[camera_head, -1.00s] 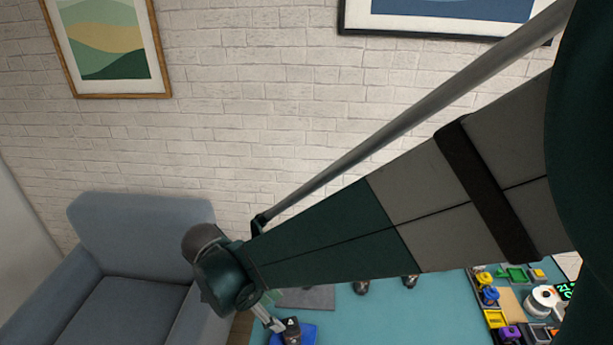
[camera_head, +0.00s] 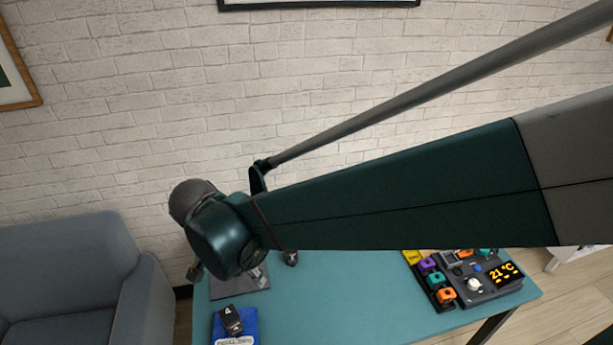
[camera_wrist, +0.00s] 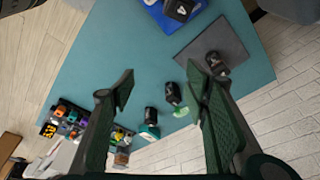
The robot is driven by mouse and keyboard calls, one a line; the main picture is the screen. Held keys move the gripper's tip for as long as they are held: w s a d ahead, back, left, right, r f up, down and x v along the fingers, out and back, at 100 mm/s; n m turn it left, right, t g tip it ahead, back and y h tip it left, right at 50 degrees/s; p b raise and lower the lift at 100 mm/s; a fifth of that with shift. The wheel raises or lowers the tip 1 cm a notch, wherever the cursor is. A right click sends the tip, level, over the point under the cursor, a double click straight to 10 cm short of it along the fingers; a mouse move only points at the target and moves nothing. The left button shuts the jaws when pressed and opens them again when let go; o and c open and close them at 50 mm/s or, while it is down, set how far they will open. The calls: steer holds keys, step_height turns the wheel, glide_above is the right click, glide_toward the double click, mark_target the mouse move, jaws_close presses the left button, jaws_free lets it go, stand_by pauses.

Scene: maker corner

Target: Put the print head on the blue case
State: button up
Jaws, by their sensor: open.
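A black print head with a white "4" (camera_head: 231,318) rests on the blue case (camera_head: 249,322) at the table's near left. Both also show at the top edge of the wrist view, print head (camera_wrist: 178,9) and blue case (camera_wrist: 158,14), partly cut off. My gripper (camera_wrist: 160,80) is open with nothing between its fingers, raised above the table and apart from the print head. In the head view my gripper (camera_head: 258,276) is mostly hidden behind my wrist.
A grey mat (camera_wrist: 196,42) lies beside the case with a black head (camera_wrist: 217,64) on it. More black heads (camera_wrist: 172,95) stand along the table edge. A tray of coloured parts (camera_head: 437,282) and a display device (camera_head: 490,285) sit at the right. The table's middle (camera_head: 340,300) is clear.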

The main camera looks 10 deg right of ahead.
steer(key=s+d+r+n+t, duration=0.1)
steer(key=s+d+r+n, duration=0.1)
steer(key=d, duration=0.6)
steer(key=s+d+r+n+t+y, duration=0.1)
steer(key=d+r+n, duration=0.3)
steer(key=d, duration=0.4)
steer(key=s+d+r+n+t+y, duration=0.1)
steer(key=s+d+r+n+t, duration=0.2)
steer(key=d, duration=0.5)
steer(key=shift+r, duration=0.15)
steer(key=shift+d, duration=0.1)
